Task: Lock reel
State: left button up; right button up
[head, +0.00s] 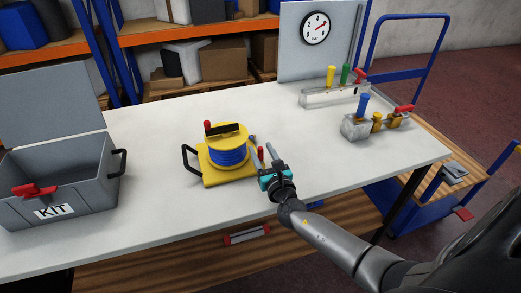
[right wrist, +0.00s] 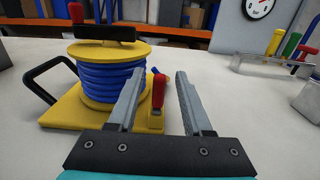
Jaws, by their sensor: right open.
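The reel (head: 229,153) has yellow flanges and blue hose wound on it, and stands on a yellow base plate (head: 218,176) left of my right gripper. A black crank bar (right wrist: 105,33) with a red knob (right wrist: 76,12) lies across its top. A small red lever (right wrist: 158,90) stands upright at the base's right edge. My right gripper (head: 262,143) is open. In the right wrist view the lever shows between its two fingers (right wrist: 160,76), closer to the left finger. I cannot tell whether the fingers reach fully around it. My left gripper is not in view.
A grey KIT case (head: 75,193) with raised lid stands at the left. A clear rack with coloured handles (head: 335,95) and a valve block (head: 355,126) stand at the back right. A black handle (head: 189,158) juts from the base's left. The table (head: 150,125) is mostly clear between.

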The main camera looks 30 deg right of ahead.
jog(key=shift+w+d, duration=0.15)
jog(key=shift+w, duration=0.55)
grip_shut()
